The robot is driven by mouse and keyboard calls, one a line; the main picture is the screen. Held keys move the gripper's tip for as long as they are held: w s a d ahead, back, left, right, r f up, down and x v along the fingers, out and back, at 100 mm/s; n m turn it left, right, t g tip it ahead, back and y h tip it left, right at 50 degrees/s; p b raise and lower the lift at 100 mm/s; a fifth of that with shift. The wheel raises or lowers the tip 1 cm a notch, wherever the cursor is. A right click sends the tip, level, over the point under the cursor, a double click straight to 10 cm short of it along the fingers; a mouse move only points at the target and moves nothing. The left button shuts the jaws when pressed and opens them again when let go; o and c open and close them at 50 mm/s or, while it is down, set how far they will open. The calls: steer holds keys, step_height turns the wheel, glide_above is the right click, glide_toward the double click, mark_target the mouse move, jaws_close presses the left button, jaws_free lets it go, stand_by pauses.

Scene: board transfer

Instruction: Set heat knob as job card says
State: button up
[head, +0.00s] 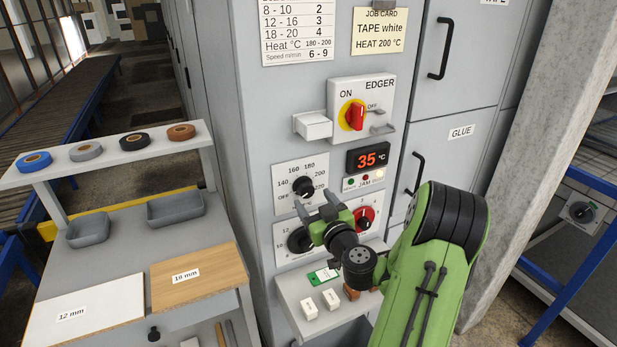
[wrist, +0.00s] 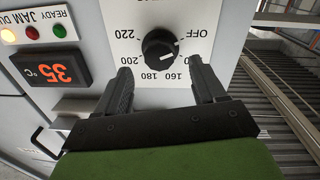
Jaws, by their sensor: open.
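The heat knob (head: 303,187) is black and round, on a white dial plate marked OFF and 140 to 220. In the wrist view the heat knob (wrist: 160,47) appears upside down, its white pointer toward the lower right, on the 140 to 160 side; the exact mark is unclear. My gripper (head: 318,203) is open and empty, just below and in front of the knob. In the wrist view my gripper (wrist: 163,80) has a finger on either side, apart from the knob. The job card (head: 380,32) reads TAPE white, HEAT 200 °C.
The display (head: 368,158) shows 35 °C. A red ON/OFF switch (head: 355,115) is above. A second red knob (head: 365,217) and a black knob (head: 299,240) sit below the heat dial. A small shelf (head: 290,290) holds blocks. Tape rolls (head: 87,152) lie on the left rack.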

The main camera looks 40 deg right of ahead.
mark_target(308, 192)
steer(key=p+x, duration=0.2)
steer(key=x, duration=0.2)
steer(key=shift+w+r, duration=0.15)
steer(key=shift+w, duration=0.15)
steer(key=shift+c, duration=0.5)
steer(key=c, duration=1)
